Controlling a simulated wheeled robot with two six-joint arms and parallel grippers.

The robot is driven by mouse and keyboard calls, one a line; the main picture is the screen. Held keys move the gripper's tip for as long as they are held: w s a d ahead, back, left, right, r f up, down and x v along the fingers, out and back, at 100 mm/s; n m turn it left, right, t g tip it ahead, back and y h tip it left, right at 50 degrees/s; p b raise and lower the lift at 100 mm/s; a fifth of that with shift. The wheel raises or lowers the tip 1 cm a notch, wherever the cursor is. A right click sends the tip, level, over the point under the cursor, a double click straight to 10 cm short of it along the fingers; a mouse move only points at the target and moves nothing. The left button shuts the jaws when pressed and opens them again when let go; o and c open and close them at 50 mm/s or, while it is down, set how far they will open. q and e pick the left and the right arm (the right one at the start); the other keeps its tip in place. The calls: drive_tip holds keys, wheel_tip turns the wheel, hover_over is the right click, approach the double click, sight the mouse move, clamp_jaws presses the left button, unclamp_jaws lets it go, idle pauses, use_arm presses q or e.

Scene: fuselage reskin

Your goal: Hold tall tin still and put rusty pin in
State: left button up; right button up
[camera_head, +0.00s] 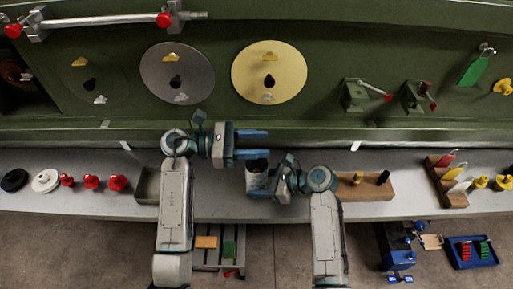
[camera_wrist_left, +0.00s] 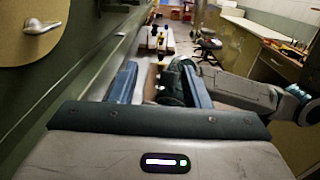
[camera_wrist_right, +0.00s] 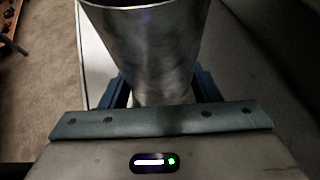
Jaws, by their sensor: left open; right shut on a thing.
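The tall tin (camera_head: 257,180) is a grey metal cylinder standing on the bench ledge, open at the top. My right gripper (camera_wrist_right: 160,95) is shut on it, with blue fingers on both sides of its wall. My left gripper (camera_head: 252,145) is open, just behind and above the tin, with its fingers pointing right. Nothing shows held between its fingers in the left wrist view (camera_wrist_left: 160,85). A brownish pin (camera_head: 357,178), perhaps the rusty pin, stands upright in a wooden block to the right. The inside of the tin is too dark to read.
A grey open bin (camera_head: 147,187) and several red knobs (camera_head: 91,181) are on the left. A wooden rack (camera_head: 443,190) stands on the right. The green panel wall (camera_head: 220,126) rises behind the ledge.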

use_arm(q)
drive_tip(key=shift+r, duration=2.35)
use_arm(e)
drive_tip(key=o, duration=0.8)
drive_tip(key=shift+o, duration=0.2)
drive_tip(key=shift+d, duration=0.1)
drive_tip(key=v, duration=1.1)
drive_tip(key=shift+d, duration=0.1)
drive_tip(key=shift+s+d+r, duration=0.15)
drive_tip(key=shift+d+r, duration=0.05)
drive_tip(key=shift+d, duration=0.05)
